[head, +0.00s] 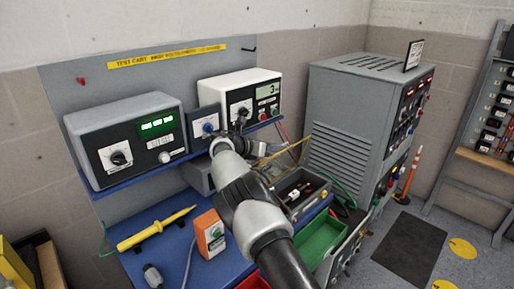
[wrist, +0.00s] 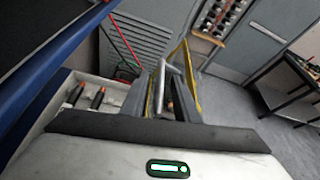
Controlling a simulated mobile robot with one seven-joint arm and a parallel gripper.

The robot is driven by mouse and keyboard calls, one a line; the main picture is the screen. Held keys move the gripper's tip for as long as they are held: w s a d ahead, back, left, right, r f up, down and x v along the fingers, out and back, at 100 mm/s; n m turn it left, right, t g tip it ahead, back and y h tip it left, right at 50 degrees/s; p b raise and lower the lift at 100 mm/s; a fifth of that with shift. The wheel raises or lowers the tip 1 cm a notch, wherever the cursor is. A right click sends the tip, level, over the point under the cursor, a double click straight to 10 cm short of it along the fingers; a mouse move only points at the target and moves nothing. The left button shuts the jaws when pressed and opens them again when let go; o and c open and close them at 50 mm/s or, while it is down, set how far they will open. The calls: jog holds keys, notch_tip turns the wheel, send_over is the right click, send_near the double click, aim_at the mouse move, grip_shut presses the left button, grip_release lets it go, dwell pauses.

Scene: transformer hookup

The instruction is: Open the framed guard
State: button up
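The framed guard (wrist: 205,51) has a yellow edge and shows just beyond my gripper in the wrist view. In the head view its yellow frame (head: 291,149) stands over the grey box with the open tray, partly behind my arm. My gripper (head: 262,148) is at the left end of this frame. In the wrist view my gripper (wrist: 160,98) has its dark fingers on either side of a light grey bar close to the guard. Whether the fingers touch or clamp the bar is unclear, as they overlap it.
A blue shelf holds a meter box with a green display (head: 130,138) and a white meter (head: 245,98). A tall grey cabinet (head: 340,115) stands to the right. Below are a yellow probe (head: 156,229), an orange box (head: 208,234) and a green bin (head: 320,240). Red and green cables hang nearby.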

jog(key=v, duration=1.5)
jog(key=shift+s+a+r+b, duration=0.15)
jog(key=shift+s+a+b, duration=0.1)
jog(key=shift+a+b, duration=0.1)
